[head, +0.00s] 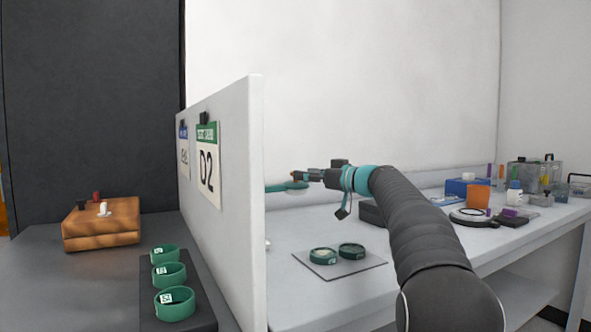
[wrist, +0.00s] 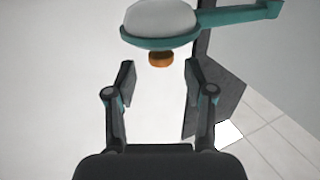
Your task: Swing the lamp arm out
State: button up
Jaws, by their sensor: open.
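The lamp shows in the wrist view as a pale rounded head (wrist: 160,18) in a teal rim, with a teal lamp arm (wrist: 240,15) running to the right. An orange knob (wrist: 161,60) sits on the near edge of the rim. My gripper (wrist: 158,76) is open and empty, with its fingertips on either side of and a little short of the knob. In the head view my gripper (head: 304,176) is just above and right of the teal lamp part (head: 280,188), beside the white partition, which hides the rest of the lamp.
A white partition (head: 255,200) with hanging cards stands left of my gripper. A grey plate (head: 370,263) with two dark green rings lies on the bench below. A wooden box (head: 102,225) and several green rings are left of the partition. Bottles and boxes crowd the bench's right end.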

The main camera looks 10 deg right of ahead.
jog(key=shift+p+x, duration=0.5)
jog(key=shift+x, duration=1.75)
grip_shut()
